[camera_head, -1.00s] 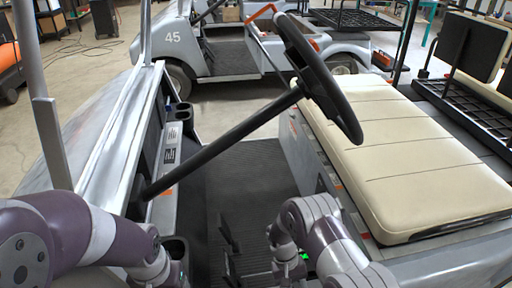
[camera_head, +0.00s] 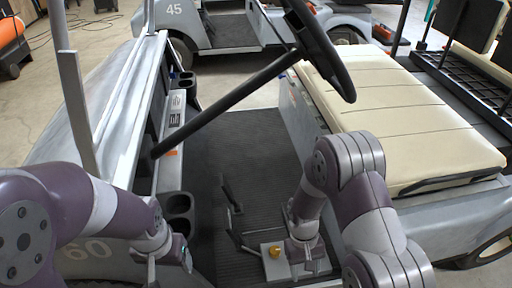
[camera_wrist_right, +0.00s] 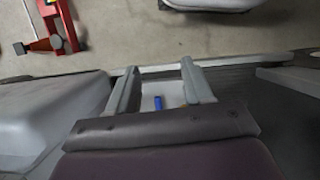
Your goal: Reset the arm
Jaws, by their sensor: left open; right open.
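My left arm comes in from the left, and its gripper (camera_head: 166,262) hangs low beside the cart's cup holders (camera_head: 178,205). My right arm bends down over the cart's floor. Its wrist is above the ribbed mat, and its fingertips are hard to make out in the head view. In the right wrist view the right gripper (camera_wrist_right: 160,82) has its two fingers apart, with nothing clearly held between them. A pale surface with a small blue mark (camera_wrist_right: 158,103) shows behind the gap.
The steering wheel (camera_head: 318,48) and its column slant across the cart. The cream seat (camera_head: 405,125) is at right. A pale plate with a yellow knob (camera_head: 275,251) is near my right wrist. Pedals (camera_head: 230,197) stand on the floor mat. Another cart (camera_head: 225,30) is behind.

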